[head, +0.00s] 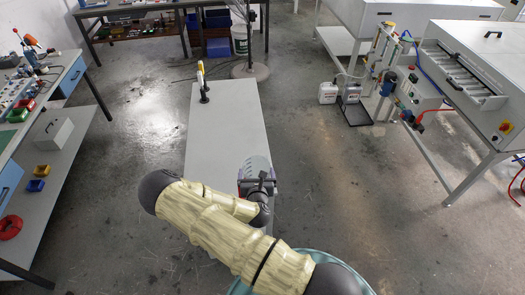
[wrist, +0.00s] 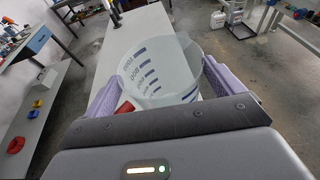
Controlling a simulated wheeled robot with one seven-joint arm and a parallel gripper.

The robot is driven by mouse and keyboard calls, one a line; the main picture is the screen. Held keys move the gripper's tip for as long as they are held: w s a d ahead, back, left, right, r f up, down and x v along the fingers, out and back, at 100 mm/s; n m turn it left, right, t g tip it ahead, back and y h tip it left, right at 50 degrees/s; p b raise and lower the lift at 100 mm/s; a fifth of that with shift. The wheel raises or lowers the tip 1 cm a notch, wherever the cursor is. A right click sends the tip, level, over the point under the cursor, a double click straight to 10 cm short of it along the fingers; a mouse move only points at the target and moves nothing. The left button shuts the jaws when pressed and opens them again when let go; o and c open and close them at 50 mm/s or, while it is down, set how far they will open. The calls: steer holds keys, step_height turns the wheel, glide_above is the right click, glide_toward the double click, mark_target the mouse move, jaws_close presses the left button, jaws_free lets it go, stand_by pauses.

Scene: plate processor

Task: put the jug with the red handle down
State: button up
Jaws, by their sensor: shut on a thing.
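The jug (wrist: 155,65) is a clear measuring jug with blue volume marks. In the wrist view it sits between the two purple fingers of my gripper (wrist: 148,95), and a bit of its red handle (wrist: 124,107) shows near the left finger. In the head view the jug (head: 257,166) is at the near end of a narrow grey table (head: 222,125), with my gripper (head: 258,183) shut on it. My arm hides the jug's lower part, so I cannot tell whether its base touches the table.
A black stand with a yellow-and-white top (head: 202,85) is at the table's far left. The table's middle is clear. A workbench (head: 45,100) stands to the left. White containers (head: 328,92) and a processing machine (head: 470,75) are on the right.

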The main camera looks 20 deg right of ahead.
steer(key=s+a+f+n+y+b, duration=0.1)
steer(key=s+f+y+b, duration=0.1)
steer(key=f+b, duration=0.7)
steer(key=s+a+f+n+y+b, duration=0.2)
steer(key=s+f+b, duration=0.3)
steer(key=f+b, duration=0.4)
step_height(320, 180, down, 8)
steer(key=shift+r+t+b, duration=0.2)
steer(key=shift+t+b, duration=0.1)
steer(key=shift+b, duration=0.05)
steer(key=shift+w, duration=0.1)
